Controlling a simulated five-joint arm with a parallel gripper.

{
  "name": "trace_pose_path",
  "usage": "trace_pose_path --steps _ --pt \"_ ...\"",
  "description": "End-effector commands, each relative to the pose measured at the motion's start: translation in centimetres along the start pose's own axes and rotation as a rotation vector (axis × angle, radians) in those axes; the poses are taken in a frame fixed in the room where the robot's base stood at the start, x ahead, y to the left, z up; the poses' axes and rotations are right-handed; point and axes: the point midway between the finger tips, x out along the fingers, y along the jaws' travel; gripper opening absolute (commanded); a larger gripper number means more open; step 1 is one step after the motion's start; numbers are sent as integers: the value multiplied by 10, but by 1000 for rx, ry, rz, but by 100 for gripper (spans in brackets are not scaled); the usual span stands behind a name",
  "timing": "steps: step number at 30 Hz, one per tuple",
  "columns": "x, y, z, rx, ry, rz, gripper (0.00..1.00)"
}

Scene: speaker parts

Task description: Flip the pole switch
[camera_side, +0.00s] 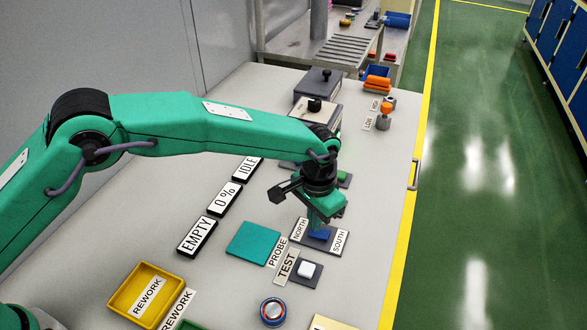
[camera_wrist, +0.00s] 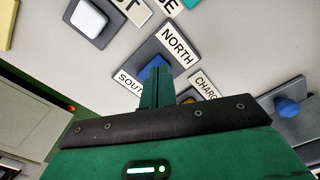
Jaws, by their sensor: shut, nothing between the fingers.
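The pole switch is a blue rocker (camera_side: 319,234) on a dark base between the NORTH and SOUTH labels. In the wrist view the blue rocker (camera_wrist: 155,68) is partly hidden behind my fingers. The NORTH label (camera_wrist: 177,46) and part of the SOUTH label (camera_wrist: 131,82) show on either side of it. My gripper (camera_side: 315,226) points down right over the rocker, with its fingers shut and empty. In the wrist view my gripper (camera_wrist: 156,80) overlaps the rocker. I cannot tell whether the tips touch it or which way it is tipped.
A white button (camera_side: 306,269) beside the TEST label, a teal pad (camera_side: 254,244) and a yellow REWORK tray (camera_side: 118,299) are close by. A blue knob (camera_wrist: 287,107) is at the right in the wrist view. The table's yellow-striped right edge is clear.

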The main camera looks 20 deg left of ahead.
Motion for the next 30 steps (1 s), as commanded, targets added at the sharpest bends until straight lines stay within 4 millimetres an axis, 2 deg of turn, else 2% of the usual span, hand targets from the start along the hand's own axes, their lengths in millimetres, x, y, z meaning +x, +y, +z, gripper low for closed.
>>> trace_pose_path --steps 30 --pt "-56 0 0 0 1 0 0"
